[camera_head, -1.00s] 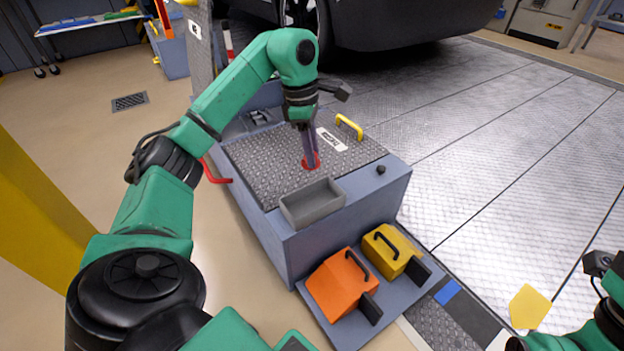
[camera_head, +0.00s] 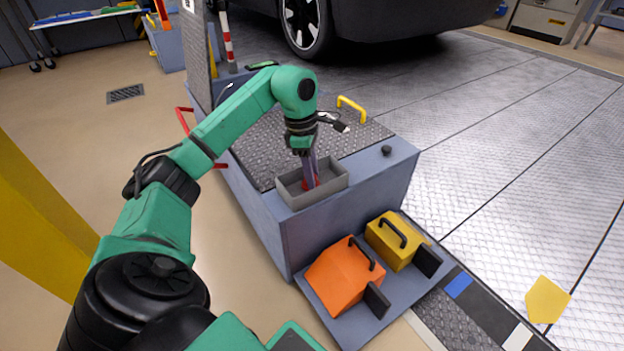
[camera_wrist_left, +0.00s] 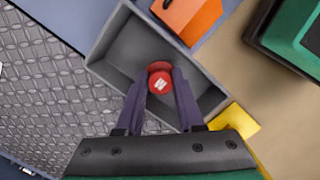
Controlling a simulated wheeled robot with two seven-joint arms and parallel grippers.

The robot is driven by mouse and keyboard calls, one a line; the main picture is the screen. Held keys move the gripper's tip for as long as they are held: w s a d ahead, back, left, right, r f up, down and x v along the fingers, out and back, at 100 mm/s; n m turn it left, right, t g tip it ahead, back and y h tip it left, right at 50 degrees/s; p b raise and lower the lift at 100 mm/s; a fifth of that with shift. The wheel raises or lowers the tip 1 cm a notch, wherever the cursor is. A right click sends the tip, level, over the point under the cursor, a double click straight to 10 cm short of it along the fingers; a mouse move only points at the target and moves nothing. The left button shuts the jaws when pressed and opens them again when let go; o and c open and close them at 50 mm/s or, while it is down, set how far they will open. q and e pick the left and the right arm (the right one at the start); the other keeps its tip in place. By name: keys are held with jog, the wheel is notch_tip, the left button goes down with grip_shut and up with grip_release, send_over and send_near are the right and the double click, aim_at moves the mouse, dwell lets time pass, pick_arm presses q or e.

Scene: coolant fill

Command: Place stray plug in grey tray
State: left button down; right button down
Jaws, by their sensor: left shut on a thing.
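The stray plug (camera_head: 311,184) is red and small, with a pale mark on its round cap in the left wrist view (camera_wrist_left: 160,84). My left gripper (camera_head: 309,176) points down with its purple fingers shut on the plug. It holds the plug within the outline of the open grey tray (camera_head: 318,197) at the near edge of the cart top. In the left wrist view the plug lies over the tray's floor (camera_wrist_left: 140,48). I cannot tell whether it touches the floor. The tray shows nothing else inside. My right gripper is out of view.
The cart's dark textured top (camera_head: 262,150) lies behind the tray, with a yellow handle (camera_head: 352,108) and a black knob (camera_head: 387,150). An orange case (camera_head: 340,280) and a yellow case (camera_head: 393,243) sit on the low shelf in front. A car stands behind.

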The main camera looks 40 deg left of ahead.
pick_arm(q)
jog(key=shift+r, duration=0.1)
jog(key=c, duration=0.5)
grip_release()
